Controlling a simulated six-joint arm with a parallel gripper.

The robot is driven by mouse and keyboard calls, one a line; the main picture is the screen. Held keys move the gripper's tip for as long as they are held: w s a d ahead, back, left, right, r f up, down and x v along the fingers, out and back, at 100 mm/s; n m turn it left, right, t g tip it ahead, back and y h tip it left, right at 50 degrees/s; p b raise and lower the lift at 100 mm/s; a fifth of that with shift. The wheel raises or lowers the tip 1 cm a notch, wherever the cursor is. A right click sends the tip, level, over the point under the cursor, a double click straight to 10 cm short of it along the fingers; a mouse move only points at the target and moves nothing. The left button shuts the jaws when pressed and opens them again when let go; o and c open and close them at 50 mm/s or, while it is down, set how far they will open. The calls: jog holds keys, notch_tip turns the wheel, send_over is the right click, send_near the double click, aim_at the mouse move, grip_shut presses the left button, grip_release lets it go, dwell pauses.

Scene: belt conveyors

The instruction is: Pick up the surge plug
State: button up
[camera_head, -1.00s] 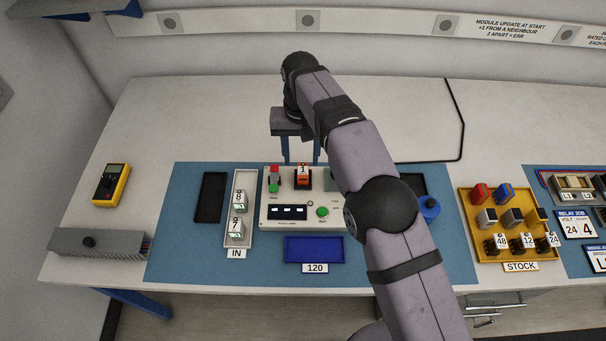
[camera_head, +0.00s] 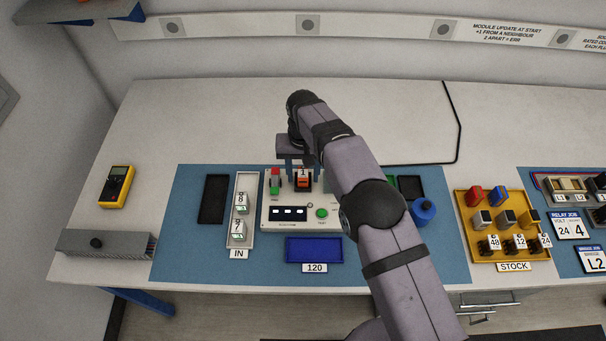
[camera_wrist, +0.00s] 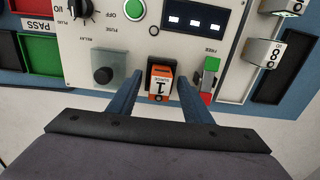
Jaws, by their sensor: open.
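An orange-and-black plug marked 1 (camera_wrist: 161,84), which looks like the surge plug, stands in a socket of the pale test panel (camera_wrist: 105,37). Its small lettering is hard to read. It also shows in the head view (camera_head: 303,180), at the panel's back. My gripper (camera_wrist: 160,88) is open, with one blue finger on each side of the plug. The fingers look apart from it, and nothing is held. In the head view my gripper (camera_head: 299,174) is low over the back of the panel, partly hidden by my arm.
The IN tray (camera_head: 240,182) holds modules 8 and 7. A blue tray marked 120 (camera_head: 314,249) lies in front. The yellow STOCK tray (camera_head: 462,227) is at right. The back bench is clear.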

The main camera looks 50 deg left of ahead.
aim_at(303, 172)
jog(key=c, duration=1.1)
jog(key=shift+c, duration=0.2)
notch_tip(303, 172, up, 10)
jog(key=shift+r+b, duration=0.1)
jog(key=shift+b, duration=1.05)
